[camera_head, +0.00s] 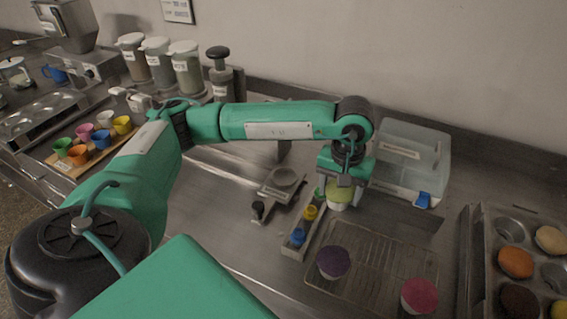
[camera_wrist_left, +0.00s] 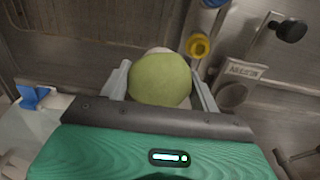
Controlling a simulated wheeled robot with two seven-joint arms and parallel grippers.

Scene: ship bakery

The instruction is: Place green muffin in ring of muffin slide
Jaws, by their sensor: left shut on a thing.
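The green muffin (camera_head: 338,199) is pale yellow-green on top with a light cup. My left gripper (camera_head: 341,188) is shut on it, above the far left part of the wire rack. In the left wrist view the green muffin (camera_wrist_left: 160,80) sits between the two fingers of the gripper (camera_wrist_left: 161,88), top facing the camera. The muffin slide (camera_head: 278,189) is on the counter to the left of the gripper, with a round ring (camera_head: 284,177) and a black knob (camera_head: 258,209). In the wrist view its labelled plate (camera_wrist_left: 241,71) shows at right. My right gripper is not in view.
The wire rack (camera_head: 375,262) holds a purple muffin (camera_head: 333,262) and a red-pink muffin (camera_head: 419,295). A narrow holder of coloured bottles (camera_head: 298,237) stands between the slide and rack. A clear bin (camera_head: 412,160) is behind the gripper. A muffin tin (camera_head: 480,255) is at right.

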